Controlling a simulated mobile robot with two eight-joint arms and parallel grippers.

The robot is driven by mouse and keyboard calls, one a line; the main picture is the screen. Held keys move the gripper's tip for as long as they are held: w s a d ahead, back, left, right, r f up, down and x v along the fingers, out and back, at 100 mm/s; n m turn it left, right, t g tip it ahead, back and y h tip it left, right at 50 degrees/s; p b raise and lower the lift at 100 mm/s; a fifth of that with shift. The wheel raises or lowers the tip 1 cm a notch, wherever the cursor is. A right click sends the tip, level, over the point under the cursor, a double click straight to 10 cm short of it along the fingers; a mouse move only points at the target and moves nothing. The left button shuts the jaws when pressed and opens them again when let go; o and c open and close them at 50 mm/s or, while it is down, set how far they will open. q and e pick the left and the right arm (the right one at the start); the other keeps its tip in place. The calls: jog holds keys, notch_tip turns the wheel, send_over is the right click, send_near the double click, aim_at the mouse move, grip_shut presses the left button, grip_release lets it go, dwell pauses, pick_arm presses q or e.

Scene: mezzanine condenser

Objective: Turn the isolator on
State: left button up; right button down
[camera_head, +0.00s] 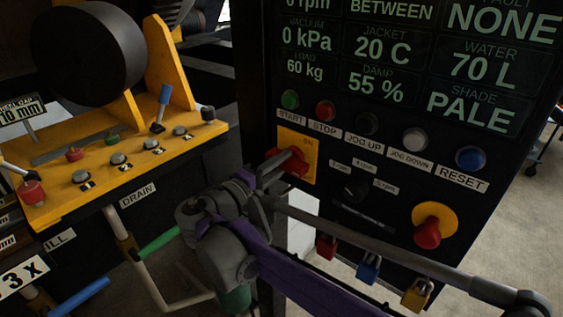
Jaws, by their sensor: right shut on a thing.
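The isolator is a red rotary handle (296,164) on a yellow square plate (312,146), on the black control panel below the START and STOP labels. My right gripper (277,165) is at the handle, its fingers shut on it from the left and front. The fingers hide part of the handle, and I cannot tell its exact turn position. My left gripper is not in view.
The panel (380,120) has a lit readout, START to RESET buttons, a red mushroom button (427,234) on a yellow ring, and hanging padlocks (368,268) below. A yellow console (115,160) with a black roller (88,55) and levers stands at left. Grey floor shows at right.

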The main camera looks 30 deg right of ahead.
jog(key=n, duration=0.4)
jog(key=shift+f+n, duration=0.1)
jog(key=shift+n, duration=0.2)
jog(key=shift+f+n, duration=0.1)
jog(key=shift+n, duration=2.4)
jog(key=c, duration=0.6)
grip_release()
jog(key=shift+c, duration=0.2)
jog(key=shift+s, duration=0.1)
jog(key=b+v, duration=0.1)
jog(key=v, duration=0.9)
jog(key=shift+s+a+b, duration=0.15)
jog(key=shift+a+b, duration=0.15)
jog(key=shift+a, duration=0.05)
